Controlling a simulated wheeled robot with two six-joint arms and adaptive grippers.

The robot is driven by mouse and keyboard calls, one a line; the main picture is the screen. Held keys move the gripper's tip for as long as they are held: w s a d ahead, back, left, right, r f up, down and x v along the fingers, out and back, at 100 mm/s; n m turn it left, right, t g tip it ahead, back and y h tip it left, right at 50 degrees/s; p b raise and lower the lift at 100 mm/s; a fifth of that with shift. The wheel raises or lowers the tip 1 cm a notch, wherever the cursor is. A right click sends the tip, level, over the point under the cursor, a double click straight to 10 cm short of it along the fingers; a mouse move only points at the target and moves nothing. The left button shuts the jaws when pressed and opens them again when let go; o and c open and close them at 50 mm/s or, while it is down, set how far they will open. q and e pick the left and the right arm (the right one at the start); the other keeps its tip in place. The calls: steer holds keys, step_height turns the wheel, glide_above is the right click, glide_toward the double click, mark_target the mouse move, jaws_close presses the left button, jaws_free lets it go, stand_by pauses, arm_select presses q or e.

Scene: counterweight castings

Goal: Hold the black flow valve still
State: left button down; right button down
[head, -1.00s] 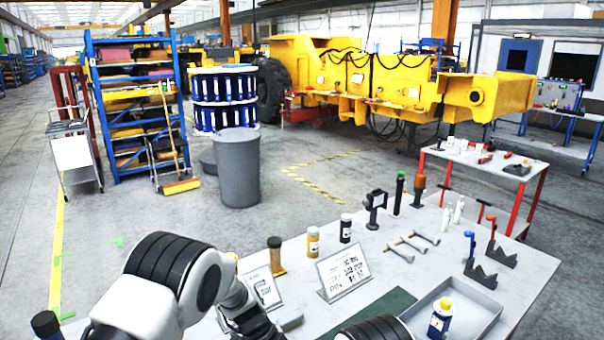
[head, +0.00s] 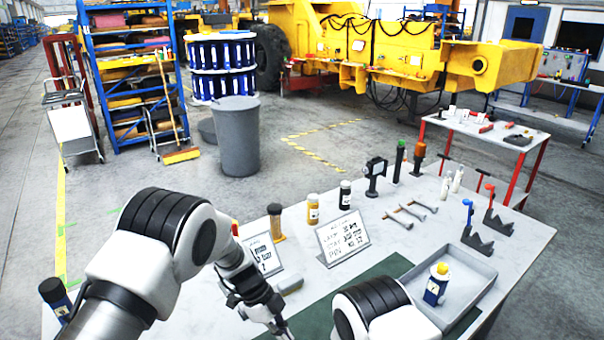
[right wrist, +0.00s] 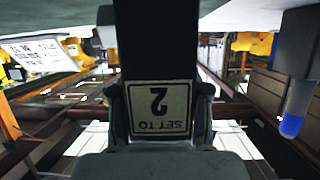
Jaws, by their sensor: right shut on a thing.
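A black block-like body with a white label reading "SET TO 2", upside down, fills the middle of the right wrist view; I take it as the black flow valve (right wrist: 158,55). My right gripper (right wrist: 160,105) has a finger on each side of it and is shut on it. The valve's far end and any dial are out of sight. In the head view my right arm rises at the bottom, with its gripper hidden. My left gripper (head: 281,328) reaches the bottom edge over the table, its fingertips partly cut off, so its opening is unclear.
The table (head: 360,215) carries several bottles, two placards including a tilted white one (head: 342,238), and metal tools. A grey tray (head: 487,283) holds a yellow-capped bottle (head: 436,284). A green mat (head: 385,268) lies near my arms. Black notched blocks (head: 497,222) stand at right.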

arm_select(q)
steer(key=shift+r, duration=2.95)
step_height(320, 180, down, 7)
steer(key=shift+w+d, duration=0.2)
steer(key=shift+w, duration=0.1)
steer(key=shift+s+d, duration=0.15)
steer(key=shift+d, duration=0.15)
steer(key=shift+s+a, duration=0.1)
steer(key=shift+a, duration=0.1)
